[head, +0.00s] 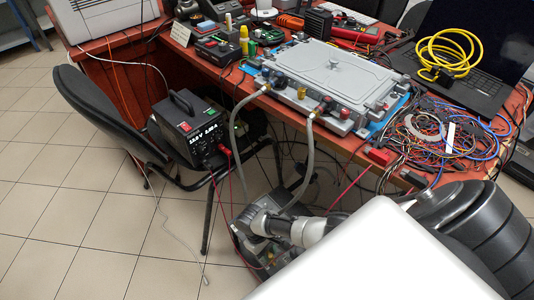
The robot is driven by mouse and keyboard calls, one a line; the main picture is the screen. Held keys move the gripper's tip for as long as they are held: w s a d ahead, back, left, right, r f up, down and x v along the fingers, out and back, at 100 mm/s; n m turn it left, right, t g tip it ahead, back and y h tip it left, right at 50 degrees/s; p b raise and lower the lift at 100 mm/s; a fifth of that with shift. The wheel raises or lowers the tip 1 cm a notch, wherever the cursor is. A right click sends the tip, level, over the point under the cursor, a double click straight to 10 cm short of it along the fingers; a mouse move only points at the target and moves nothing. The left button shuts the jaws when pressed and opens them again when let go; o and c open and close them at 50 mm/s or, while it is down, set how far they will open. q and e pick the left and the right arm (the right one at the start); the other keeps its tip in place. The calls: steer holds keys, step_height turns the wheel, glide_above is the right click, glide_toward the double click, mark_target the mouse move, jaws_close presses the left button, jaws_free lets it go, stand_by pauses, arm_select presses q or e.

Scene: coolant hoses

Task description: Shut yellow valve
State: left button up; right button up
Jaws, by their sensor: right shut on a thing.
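A small yellow valve knob (302,93) stands on the front edge of the grey coolant plate (345,72), on the red workbench. Dark knobs stand beside it. My right gripper (258,222) is low in front of the bench, well below and apart from the yellow valve. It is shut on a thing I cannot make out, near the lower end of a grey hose. My left gripper is out of view.
Two grey hoses (307,150) hang from brass fittings at the plate's front. A black power supply (190,128) sits on a chair at left. Tangled wires (440,135) and a laptop (475,60) crowd the bench's right. Tiled floor at left is mostly clear.

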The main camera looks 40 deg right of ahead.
steer(key=m+y+p, duration=0.1)
steer(key=m, duration=0.2)
steer(key=m+y+p, duration=0.1)
steer(key=m+p, duration=0.1)
steer(key=m, duration=0.2)
steer(key=shift+d+r+m+y, duration=0.1)
steer(key=shift+d+m+y, duration=0.1)
steer(key=shift+m+y, duration=0.15)
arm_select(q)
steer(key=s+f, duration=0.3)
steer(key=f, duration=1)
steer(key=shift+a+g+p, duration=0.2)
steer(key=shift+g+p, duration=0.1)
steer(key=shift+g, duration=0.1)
arm_select(e)
steer(key=shift+m+t+y, duration=0.35)
steer(key=shift+m+t, duration=0.05)
steer(key=shift+m, duration=0.45)
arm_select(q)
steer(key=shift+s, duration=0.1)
arm_select(e)
steer(key=o, duration=0.9)
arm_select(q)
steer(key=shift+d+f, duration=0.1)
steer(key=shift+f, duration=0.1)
